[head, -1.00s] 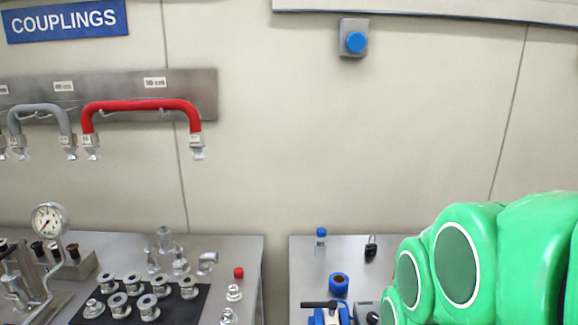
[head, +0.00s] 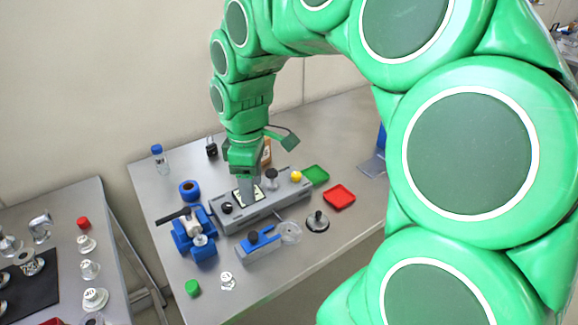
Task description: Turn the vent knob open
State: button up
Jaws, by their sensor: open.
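A long grey block (head: 262,211) stands on the metal table, with a black knob (head: 226,208) at its left end, a dark knob (head: 272,174) farther right and a yellow knob (head: 296,176) near its right end. No readable label shows which one is the vent knob. My gripper (head: 247,196) points down over a pale plate on the block, between the black knob and the dark knob. It is open. Its fingers hide what is directly under them, and I cannot tell if they touch anything.
A blue clamp device (head: 195,238) stands close left of the block. A blue-ended tool (head: 258,243) and a round dark-knobbed piece (head: 317,221) lie in front. The front right tabletop is clear.

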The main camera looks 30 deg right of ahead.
jog(key=w+d+f+n, duration=0.2)
jog(key=w+d+n, duration=0.1)
jog(key=w+d, duration=0.55)
jog(key=n, duration=0.2)
send_over(296, 174)
jog(key=shift+t, duration=0.3)
notch_tip(296, 174, down, 4)
jog(key=shift+a, duration=0.1)
jog(key=shift+f, duration=0.3)
notch_tip(296, 174, down, 7)
jog(key=shift+f, duration=0.15)
grip_shut()
